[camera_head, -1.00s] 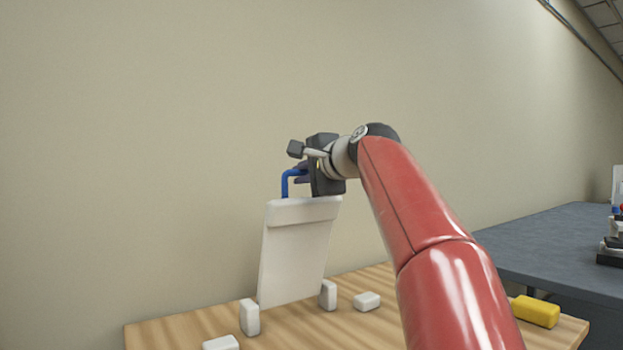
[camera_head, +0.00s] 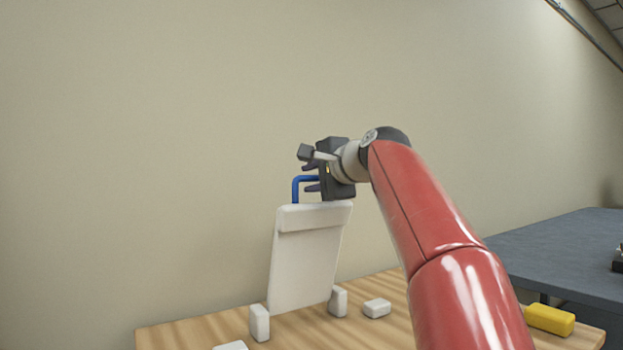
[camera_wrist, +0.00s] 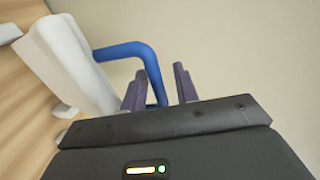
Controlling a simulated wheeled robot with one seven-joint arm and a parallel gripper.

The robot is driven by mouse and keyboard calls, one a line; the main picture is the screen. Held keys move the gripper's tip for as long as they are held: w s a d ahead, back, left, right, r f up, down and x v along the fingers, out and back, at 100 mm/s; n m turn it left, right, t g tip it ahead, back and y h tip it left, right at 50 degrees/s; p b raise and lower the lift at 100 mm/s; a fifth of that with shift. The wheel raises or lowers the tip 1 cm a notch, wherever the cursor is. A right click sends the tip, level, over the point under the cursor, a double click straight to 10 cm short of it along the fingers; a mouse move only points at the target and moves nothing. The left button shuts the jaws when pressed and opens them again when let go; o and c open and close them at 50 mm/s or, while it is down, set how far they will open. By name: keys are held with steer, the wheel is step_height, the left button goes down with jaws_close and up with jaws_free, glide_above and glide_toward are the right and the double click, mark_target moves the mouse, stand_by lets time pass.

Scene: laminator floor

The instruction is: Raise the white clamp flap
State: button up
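The white clamp flap (camera_head: 307,262) stands nearly upright, leaning slightly, between two white posts on the wooden table. Its blue bent handle (camera_head: 296,188) sticks up from the top edge. My gripper (camera_head: 311,178) is at the handle, above the flap's top edge, with its fingers spread apart. In the wrist view the flap (camera_wrist: 68,65) is at the left, and the blue handle (camera_wrist: 125,50) reaches across to my gripper (camera_wrist: 158,85). The handle's end shows between the two dark fingers, with a gap to the right finger. Whether the left finger touches it, I cannot tell.
The two white posts (camera_head: 259,323) (camera_head: 338,302) flank the flap's foot. A grey table (camera_head: 560,250) stands at the right. A plain wall is behind.

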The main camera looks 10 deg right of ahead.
steer(key=b+v, duration=0.1)
steer(key=v, duration=0.6)
steer(key=shift+s, duration=0.2)
